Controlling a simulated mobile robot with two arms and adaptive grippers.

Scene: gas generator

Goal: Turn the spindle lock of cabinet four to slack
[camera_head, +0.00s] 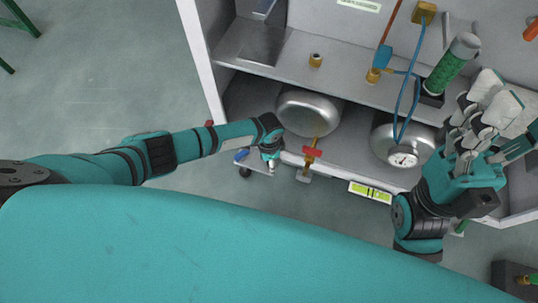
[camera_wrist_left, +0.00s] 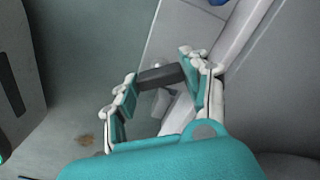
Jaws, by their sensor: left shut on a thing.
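My left gripper (camera_head: 270,160) is at the front edge of the open cabinet (camera_head: 205,50), left of a red-handled valve. In the left wrist view the left gripper (camera_wrist_left: 160,88) has its fingers on both ends of a short dark grey bar (camera_wrist_left: 160,77), shut on it. The bar looks like the spindle lock's handle. A light metal piece shows below it, and the rest of the lock is hidden. I cannot read its position or any cabinet number. My right gripper (camera_head: 487,115) is at the cabinet's right side, its fingers bunched in view.
Two metal tanks (camera_head: 308,112) (camera_head: 390,140) stand inside, with a gauge (camera_head: 403,159) on the right one. A red-handled valve (camera_head: 312,153), a level-like green strip (camera_head: 371,192) and a blue handle (camera_head: 241,155) are near the front. Bare floor (camera_head: 110,80) lies left.

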